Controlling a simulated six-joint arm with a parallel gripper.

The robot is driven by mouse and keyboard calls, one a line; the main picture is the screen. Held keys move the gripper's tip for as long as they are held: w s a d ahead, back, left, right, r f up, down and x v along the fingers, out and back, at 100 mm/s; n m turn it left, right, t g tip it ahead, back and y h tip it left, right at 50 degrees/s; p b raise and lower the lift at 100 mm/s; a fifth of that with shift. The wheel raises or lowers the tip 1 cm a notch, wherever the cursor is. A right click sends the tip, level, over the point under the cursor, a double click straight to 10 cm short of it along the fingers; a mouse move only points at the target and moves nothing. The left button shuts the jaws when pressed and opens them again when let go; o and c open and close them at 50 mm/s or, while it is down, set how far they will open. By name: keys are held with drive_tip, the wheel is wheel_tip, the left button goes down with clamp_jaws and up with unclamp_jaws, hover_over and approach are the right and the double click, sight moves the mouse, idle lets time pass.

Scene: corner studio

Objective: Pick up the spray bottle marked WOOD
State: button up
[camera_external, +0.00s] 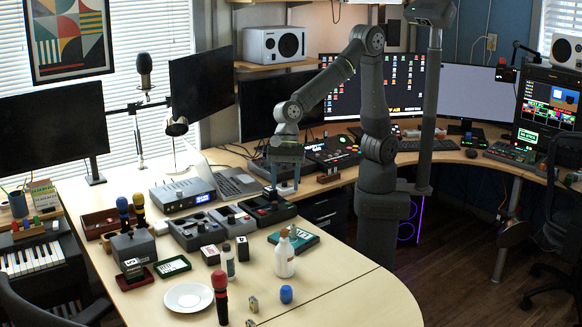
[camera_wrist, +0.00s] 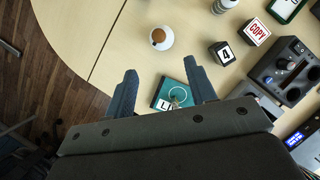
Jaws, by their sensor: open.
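A white bottle (camera_external: 284,263) with a brown top stands upright on the pale table near its right part. It shows from above in the wrist view (camera_wrist: 164,46), beyond my fingertips. A smaller bottle (camera_external: 228,262) with a dark cap stands to its left and shows partly at the wrist view's top edge (camera_wrist: 222,5). I cannot read WOOD on either. My gripper (camera_external: 284,189) is open and empty, pointing down above the table, apart from both bottles. Its two fingers (camera_wrist: 160,68) show in the wrist view.
A teal box (camera_external: 306,241) lies behind the white bottle and shows below my fingers (camera_wrist: 164,99). Small dark blocks (camera_wrist: 222,54), a red-topped microphone (camera_external: 220,290), a white plate (camera_external: 189,298) and a blue cap (camera_external: 286,294) stand nearby. Dark devices (camera_external: 190,231) line the back.

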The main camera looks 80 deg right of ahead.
sight(284, 229)
drive_tip(key=x, duration=1.2)
drive_tip(key=shift+d, duration=0.1)
drive_tip(key=shift+x, duration=2.55)
drive_tip(key=shift+s, duration=0.15)
drive_tip(key=shift+c, duration=0.4)
clamp_jaws()
